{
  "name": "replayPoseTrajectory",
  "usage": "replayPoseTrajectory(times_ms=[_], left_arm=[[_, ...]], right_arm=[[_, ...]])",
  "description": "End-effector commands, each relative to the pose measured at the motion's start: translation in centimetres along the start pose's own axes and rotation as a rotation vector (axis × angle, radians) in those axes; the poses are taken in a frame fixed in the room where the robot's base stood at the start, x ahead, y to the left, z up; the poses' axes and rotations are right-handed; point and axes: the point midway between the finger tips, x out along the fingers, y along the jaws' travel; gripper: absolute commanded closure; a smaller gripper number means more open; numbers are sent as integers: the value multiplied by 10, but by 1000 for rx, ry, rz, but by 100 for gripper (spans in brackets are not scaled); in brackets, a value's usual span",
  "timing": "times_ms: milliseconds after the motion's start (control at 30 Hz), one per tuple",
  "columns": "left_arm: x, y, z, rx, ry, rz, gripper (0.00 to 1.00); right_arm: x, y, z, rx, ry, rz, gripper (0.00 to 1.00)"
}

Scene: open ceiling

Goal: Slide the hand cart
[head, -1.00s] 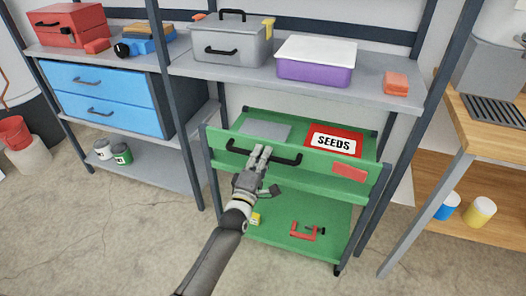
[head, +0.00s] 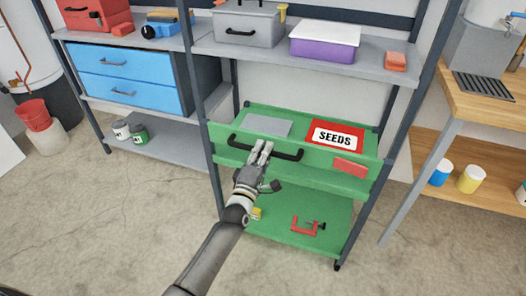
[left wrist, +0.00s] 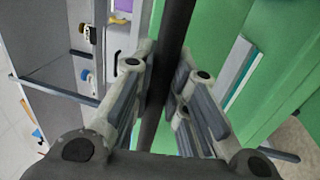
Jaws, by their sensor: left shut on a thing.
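The green hand cart (head: 340,207) stands partly under the grey shelf, with two levels and dark corner posts. Its black handle (head: 289,156) runs along the front of the upper tray. My left gripper (head: 264,150) is shut on this handle near its middle. In the left wrist view the dark handle bar (left wrist: 172,62) passes between the fingers (left wrist: 160,88), with the green cart side at right. A red seeds packet (head: 336,136) and a grey flat piece (head: 265,126) lie in the upper tray. My right gripper is not in view.
Grey shelving (head: 262,51) with a grey toolbox (head: 245,24) and purple bin (head: 325,40) stands over the cart's back. A wooden bench (head: 478,111) is at right, blue drawers (head: 130,76) at left. Concrete floor (head: 110,215) in front is clear.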

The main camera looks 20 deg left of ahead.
Motion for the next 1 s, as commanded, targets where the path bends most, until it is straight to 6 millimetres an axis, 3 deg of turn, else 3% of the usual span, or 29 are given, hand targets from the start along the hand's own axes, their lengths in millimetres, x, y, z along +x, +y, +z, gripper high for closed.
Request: replayPoseTrajectory(times_ms=[233, 267, 433, 767, 1000], left_arm=[[0, -1, 0, 0, 0, -2, 100], [0, -1, 0, 0, 0, -2, 84], [0, 0, 0, 0, 0, -1, 63], [-1, 0, 0, 0, 0, 0, 63], [-28, -1, 0, 0, 0, -2, 63]], right_arm=[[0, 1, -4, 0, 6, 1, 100], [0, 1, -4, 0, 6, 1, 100], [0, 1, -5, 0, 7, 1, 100], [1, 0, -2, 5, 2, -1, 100], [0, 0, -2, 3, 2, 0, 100]])
